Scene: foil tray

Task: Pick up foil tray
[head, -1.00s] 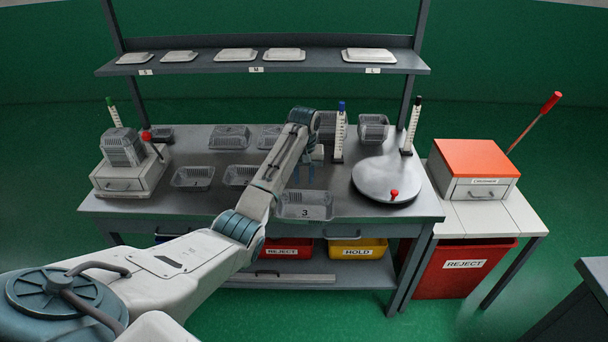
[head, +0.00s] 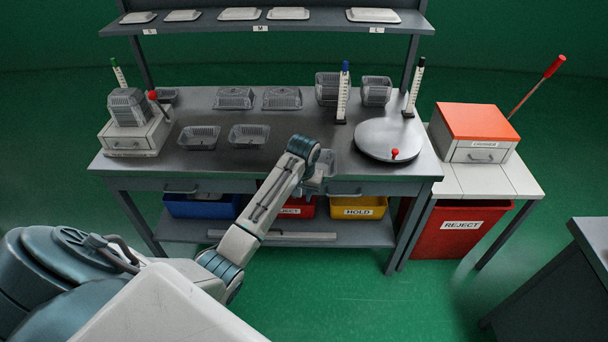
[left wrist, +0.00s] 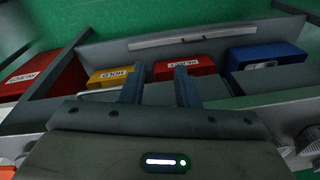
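Several grey ribbed foil trays stand on the steel bench (head: 225,165) in the head view. Two open trays are at the left front, one (head: 198,138) beside another (head: 249,137). Another tray (head: 318,184) shows near the front edge, partly hidden behind my left wrist. Two more lie behind, one (head: 235,97) left of the other (head: 282,97). My left gripper (left wrist: 158,74) has its fingers apart, with nothing seen between them but the background. Its fingers are hidden in the head view, and I cannot tell whether they touch the tray. My right gripper is not in view.
Stacked trays (head: 376,91) and upright marked posts (head: 343,95) stand at the back. A round turntable (head: 388,139) is at right, a press-like box (head: 133,132) at left. Blue (head: 200,207), red (head: 300,208) and yellow (head: 357,208) bins sit below; a reject bin (head: 455,238) stands right.

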